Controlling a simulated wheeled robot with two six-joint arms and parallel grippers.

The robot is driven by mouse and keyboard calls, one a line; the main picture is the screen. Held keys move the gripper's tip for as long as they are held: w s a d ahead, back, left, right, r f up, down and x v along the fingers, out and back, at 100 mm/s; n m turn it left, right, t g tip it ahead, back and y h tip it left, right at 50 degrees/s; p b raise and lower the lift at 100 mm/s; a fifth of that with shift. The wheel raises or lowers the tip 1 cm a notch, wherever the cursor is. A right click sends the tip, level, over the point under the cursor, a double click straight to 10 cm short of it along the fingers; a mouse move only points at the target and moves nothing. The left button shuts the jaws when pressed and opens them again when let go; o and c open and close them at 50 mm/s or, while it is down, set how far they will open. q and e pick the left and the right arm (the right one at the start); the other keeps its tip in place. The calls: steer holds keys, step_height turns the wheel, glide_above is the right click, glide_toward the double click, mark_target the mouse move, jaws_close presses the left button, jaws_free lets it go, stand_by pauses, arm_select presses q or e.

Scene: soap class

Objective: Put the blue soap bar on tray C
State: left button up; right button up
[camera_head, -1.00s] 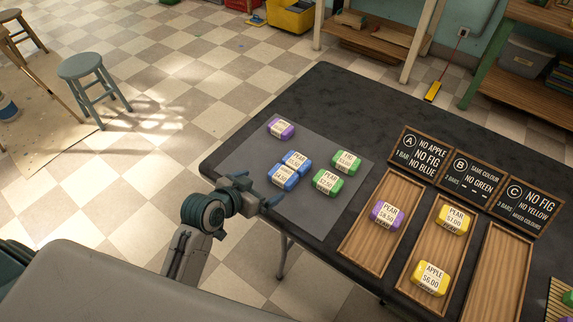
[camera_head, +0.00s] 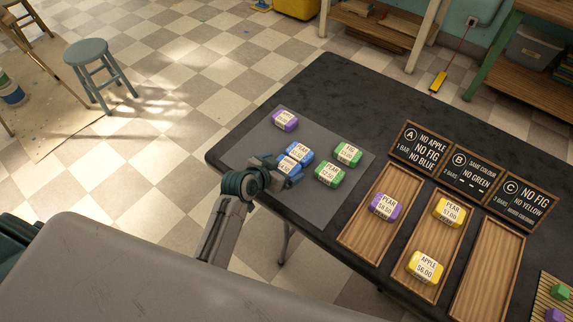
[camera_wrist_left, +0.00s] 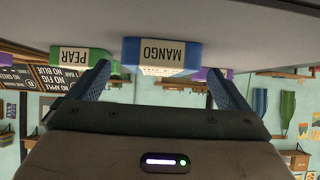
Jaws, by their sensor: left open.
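In the left wrist view, a blue bar labelled MANGO (camera_wrist_left: 160,52) sits ahead between the two spread fingertips of the left gripper (camera_wrist_left: 159,72). The gripper is open, low over the mat's left edge, and I cannot tell whether it touches the bar. Tray C (camera_head: 490,268) is a bare wooden tray on the right, below its sign (camera_head: 524,198). My right gripper is not in view.
Two green bars (camera_head: 348,154) (camera_head: 329,174) and a purple bar (camera_head: 285,120) share the mat. Tray A (camera_head: 358,239) holds a purple bar (camera_head: 386,207). Tray B (camera_head: 436,237) holds two yellow bars (camera_head: 449,212) (camera_head: 426,267). A slatted mat (camera_head: 541,303) with bars is lower right.

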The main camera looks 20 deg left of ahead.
arm_select(q)
steer(key=shift+x, duration=0.75)
steer(key=c, duration=1.2)
